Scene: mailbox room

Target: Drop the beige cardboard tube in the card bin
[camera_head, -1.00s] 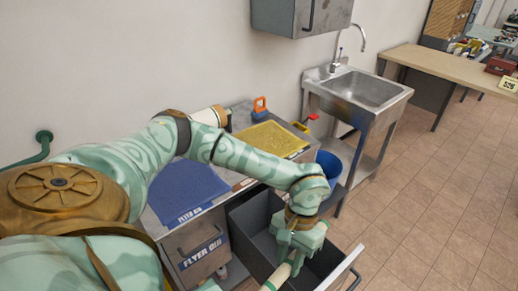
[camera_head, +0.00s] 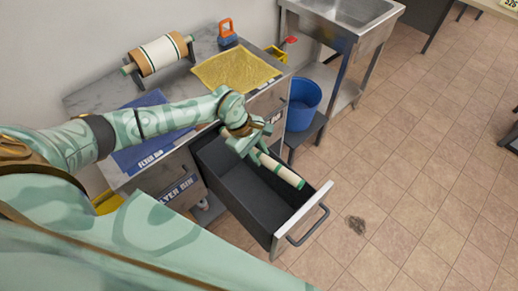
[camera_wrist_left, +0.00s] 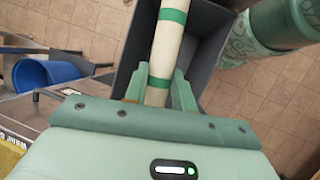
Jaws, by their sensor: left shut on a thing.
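The beige cardboard tube (camera_head: 283,172) has green bands. My left gripper (camera_head: 254,148) is shut on it near one end and holds it tilted above an open dark grey drawer bin (camera_head: 226,188). In the left wrist view the tube (camera_wrist_left: 167,42) runs between the two fingers (camera_wrist_left: 158,84), with the dark drawer beneath it. The drawer looks empty where I can see inside. No card label shows on it; its front faces away. My right gripper is not in view.
A closed cabinet labelled FLYER BIN (camera_head: 176,189) stands left of the drawer. A blue bucket (camera_head: 304,103) stands behind it. The counter holds a paper roll (camera_head: 160,54), a yellow mat (camera_head: 235,69) and a blue mat (camera_head: 140,154). Floor at right is mostly clear, with a dark smudge (camera_head: 357,224).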

